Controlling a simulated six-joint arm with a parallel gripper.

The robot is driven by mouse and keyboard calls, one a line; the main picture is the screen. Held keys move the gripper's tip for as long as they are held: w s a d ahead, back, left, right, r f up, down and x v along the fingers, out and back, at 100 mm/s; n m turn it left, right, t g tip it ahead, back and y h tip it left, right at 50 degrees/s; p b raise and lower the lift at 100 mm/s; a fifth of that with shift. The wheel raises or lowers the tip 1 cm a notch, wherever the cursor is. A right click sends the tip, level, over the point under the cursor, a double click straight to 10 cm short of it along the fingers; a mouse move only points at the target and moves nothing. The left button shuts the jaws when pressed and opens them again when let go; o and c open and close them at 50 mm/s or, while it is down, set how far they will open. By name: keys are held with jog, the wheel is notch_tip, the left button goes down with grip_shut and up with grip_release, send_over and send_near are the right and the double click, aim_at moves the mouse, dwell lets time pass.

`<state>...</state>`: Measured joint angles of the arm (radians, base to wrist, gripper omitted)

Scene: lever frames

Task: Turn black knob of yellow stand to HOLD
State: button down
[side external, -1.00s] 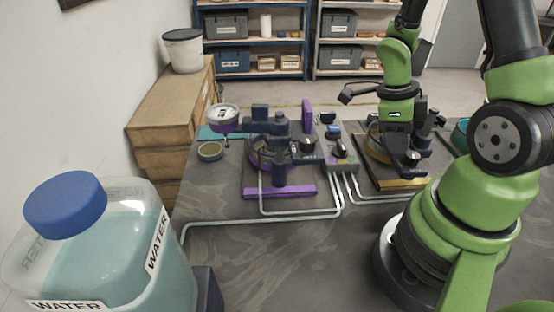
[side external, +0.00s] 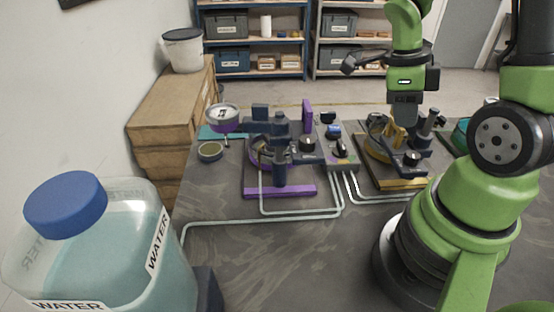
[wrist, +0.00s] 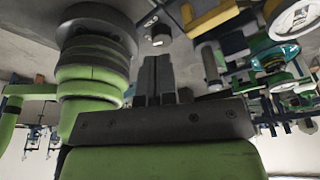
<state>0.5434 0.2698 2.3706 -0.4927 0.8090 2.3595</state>
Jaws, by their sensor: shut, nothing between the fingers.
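The yellow stand (side external: 405,184) stands right of centre on the dark table, with dark fittings and a yellow upright on it. Its black knob (side external: 412,158) sits at the front of the stand; the pointer's setting and the HOLD mark are too small to read. In the wrist view a dark knob with a pale mark (wrist: 160,36) shows just beyond the fingertips. My gripper (side external: 404,120) is shut and empty, pointing down above the stand, apart from the knob. Its closed fingers also show in the wrist view (wrist: 156,62).
A purple stand (side external: 290,191) with similar fittings is to the left, and a grey box with a knob (side external: 341,158) stands between the two. Pale pipes (side external: 300,213) run along the table in front. A water container (side external: 110,250) fills the near left.

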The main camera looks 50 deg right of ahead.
aim_at(397, 161)
jog(key=shift+s+a+f, duration=0.15)
jog(key=shift+a+f, duration=0.05)
jog(key=shift+f, duration=0.9)
jog(key=shift+s+a+f, duration=0.15)
jog(key=shift+a+f, duration=0.05)
jog(key=shift+f, duration=0.9)
jog(key=shift+s+a+f, duration=0.15)
jog(key=shift+a+f, duration=0.05)
jog(key=shift+f, duration=0.9)
jog(key=shift+w+d, duration=0.1)
jog(key=shift+d, duration=0.15)
